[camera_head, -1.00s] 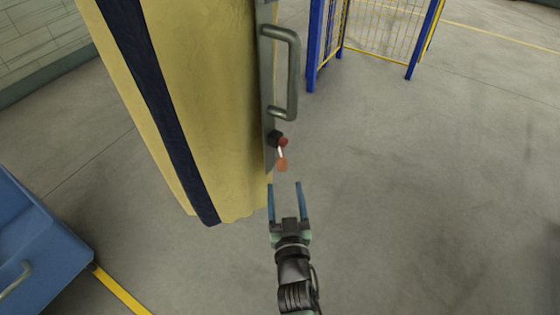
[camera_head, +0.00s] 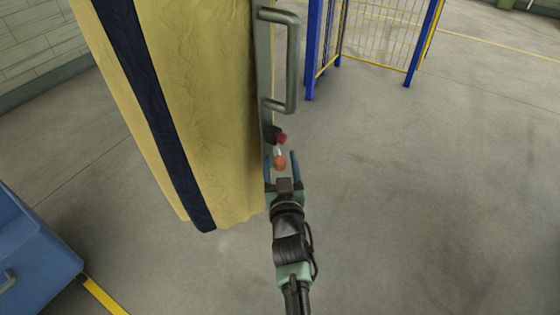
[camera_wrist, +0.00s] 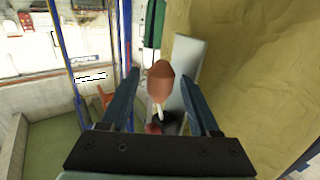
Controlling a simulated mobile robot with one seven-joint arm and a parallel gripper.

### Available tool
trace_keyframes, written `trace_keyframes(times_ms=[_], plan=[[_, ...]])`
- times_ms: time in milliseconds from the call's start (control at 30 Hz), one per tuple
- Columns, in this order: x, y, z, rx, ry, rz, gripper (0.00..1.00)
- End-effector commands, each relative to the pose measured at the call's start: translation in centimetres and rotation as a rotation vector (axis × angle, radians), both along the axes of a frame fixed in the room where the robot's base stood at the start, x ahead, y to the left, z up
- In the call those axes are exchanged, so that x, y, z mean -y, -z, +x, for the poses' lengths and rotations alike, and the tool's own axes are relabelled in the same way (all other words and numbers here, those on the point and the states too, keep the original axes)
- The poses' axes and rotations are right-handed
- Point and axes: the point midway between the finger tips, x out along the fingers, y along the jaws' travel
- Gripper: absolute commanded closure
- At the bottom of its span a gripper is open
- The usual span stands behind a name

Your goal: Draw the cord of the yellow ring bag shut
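The yellow bag (camera_head: 215,110), a tall hanging sheet of yellow cloth with a dark blue stripe, fills the left-centre of the head view. It also fills the right side of the wrist view (camera_wrist: 270,70). At its right edge a short pale cord (camera_wrist: 158,110) carries an orange-brown knob (camera_head: 280,162), with a red piece (camera_head: 282,138) and a black piece (camera_head: 272,133) behind it. My gripper (camera_head: 282,157) is open. Its two fingers stand on either side of the knob (camera_wrist: 160,80), with visible gaps in the wrist view. No ring is visible.
A grey metal handle (camera_head: 292,60) stands out from the plate at the bag's right edge, just above the knob. A blue bin (camera_head: 35,250) is at lower left. A blue-and-yellow mesh fence (camera_head: 375,30) stands at the back. The floor to the right is clear.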

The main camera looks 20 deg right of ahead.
Motion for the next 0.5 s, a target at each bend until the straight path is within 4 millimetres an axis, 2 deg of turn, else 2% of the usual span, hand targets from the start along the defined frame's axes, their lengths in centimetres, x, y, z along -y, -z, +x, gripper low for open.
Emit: trace_keyframes(times_ms=[33, 67, 300, 333, 500], plan=[[-0.01, 0.00, -0.02, 0.000, 0.000, 0.000, 0.49], [-0.01, 0.01, -0.02, 0.000, 0.000, 0.000, 0.54], [-0.01, 0.00, -0.03, 0.000, 0.000, 0.000, 0.97], [-0.01, 0.01, -0.03, 0.000, 0.000, 0.000, 1.00], [-0.01, 0.01, -0.03, 0.000, 0.000, 0.000, 1.00]])
